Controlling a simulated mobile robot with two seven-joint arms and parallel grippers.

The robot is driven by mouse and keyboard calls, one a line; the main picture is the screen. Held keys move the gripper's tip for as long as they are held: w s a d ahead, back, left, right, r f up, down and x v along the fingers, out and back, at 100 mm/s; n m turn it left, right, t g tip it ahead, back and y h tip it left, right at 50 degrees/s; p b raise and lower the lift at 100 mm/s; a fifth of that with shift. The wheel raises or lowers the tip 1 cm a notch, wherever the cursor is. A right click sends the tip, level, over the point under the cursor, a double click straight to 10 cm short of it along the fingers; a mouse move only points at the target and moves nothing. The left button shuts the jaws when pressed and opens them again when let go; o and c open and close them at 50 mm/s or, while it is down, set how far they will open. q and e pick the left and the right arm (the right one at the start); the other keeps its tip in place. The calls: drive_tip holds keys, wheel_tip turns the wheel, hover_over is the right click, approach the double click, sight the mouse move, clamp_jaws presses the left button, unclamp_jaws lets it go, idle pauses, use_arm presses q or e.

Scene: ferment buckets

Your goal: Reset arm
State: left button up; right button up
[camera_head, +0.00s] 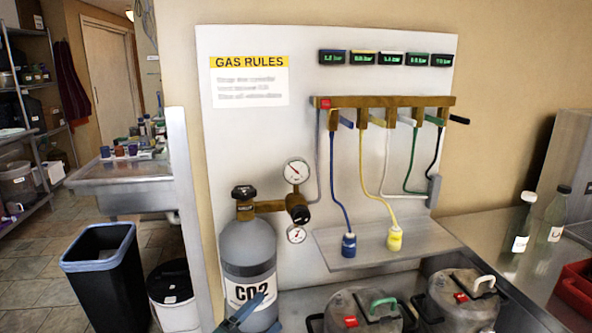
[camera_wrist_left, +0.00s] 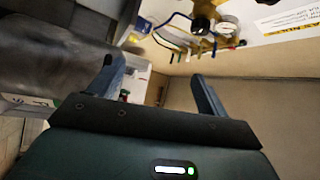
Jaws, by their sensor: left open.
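My left gripper (camera_head: 258,312) shows at the bottom edge of the head view, in front of the lower part of the grey CO2 cylinder (camera_head: 248,246). Only its bluish fingers show there. In the left wrist view my left gripper (camera_wrist_left: 157,72) has its two fingers spread wide with nothing between them. I cannot tell how far it is from the cylinder. My right gripper is in neither view.
The gas panel (camera_head: 300,140) carries a brass manifold (camera_head: 380,102) and hanging hoses. Below are a grey shelf (camera_head: 370,245) and two lidded buckets (camera_head: 362,312) (camera_head: 462,300). Bottles (camera_head: 522,222) and a red crate (camera_head: 576,288) stand right. A bin (camera_head: 105,275) stands on the floor left.

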use_arm(q)
drive_tip(key=s+a+f+n+g+y, duration=0.1)
drive_tip(key=s+a+f+n+y, duration=0.1)
drive_tip(key=s+n, duration=0.4)
drive_tip(key=s+a+f+n+g+y+p, duration=0.1)
drive_tip(key=s+a+f+n+g+y, duration=0.1)
drive_tip(key=s+f+n+y, duration=0.2)
drive_tip(key=s+a+f+n+g+y, duration=0.2)
drive_tip(key=s+n, duration=0.7)
drive_tip(key=s, duration=0.7)
wheel_tip(320, 180, down, 3)
drive_tip(key=shift+s+a+f+n+y, duration=0.1)
drive_tip(key=shift+s+a+n+y, duration=0.3)
drive_tip(key=shift+y, duration=0.6)
drive_tip(key=shift+w+a, duration=0.15)
drive_tip(key=shift+a, duration=0.05)
